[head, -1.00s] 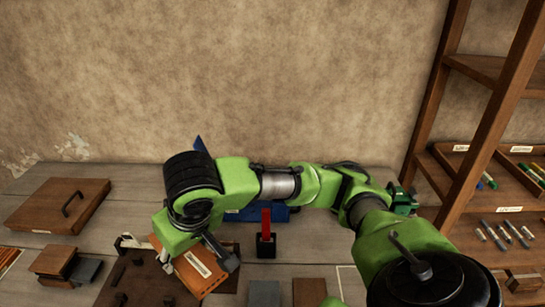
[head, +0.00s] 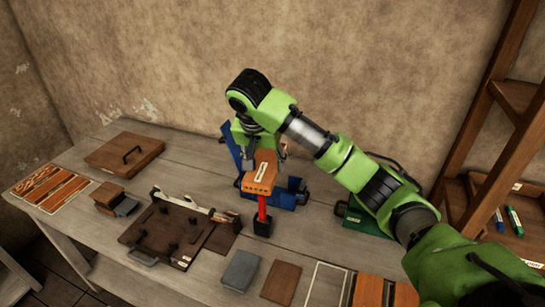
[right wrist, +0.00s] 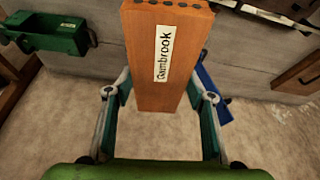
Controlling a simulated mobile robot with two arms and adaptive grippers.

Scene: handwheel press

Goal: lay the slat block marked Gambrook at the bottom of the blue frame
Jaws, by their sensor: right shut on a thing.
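The orange slat block (head: 261,174) carries a white label that reads Gambrook in the right wrist view (right wrist: 157,70). My right gripper (head: 247,150) is shut on this block and holds it in front of the blue frame (head: 285,194). In the head view the block hides part of the frame, and I cannot tell how high the block is above it. The frame's blue upright (head: 232,147) shows left of the gripper, and a blue part shows at the right in the right wrist view (right wrist: 213,95). My left gripper is not in view.
A red post on a black base (head: 263,222) stands just in front of the block. A brown press plate (head: 160,232) lies to the left, with grey (head: 241,270) and brown (head: 281,281) blocks in front. A green box (head: 362,216) stands to the right.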

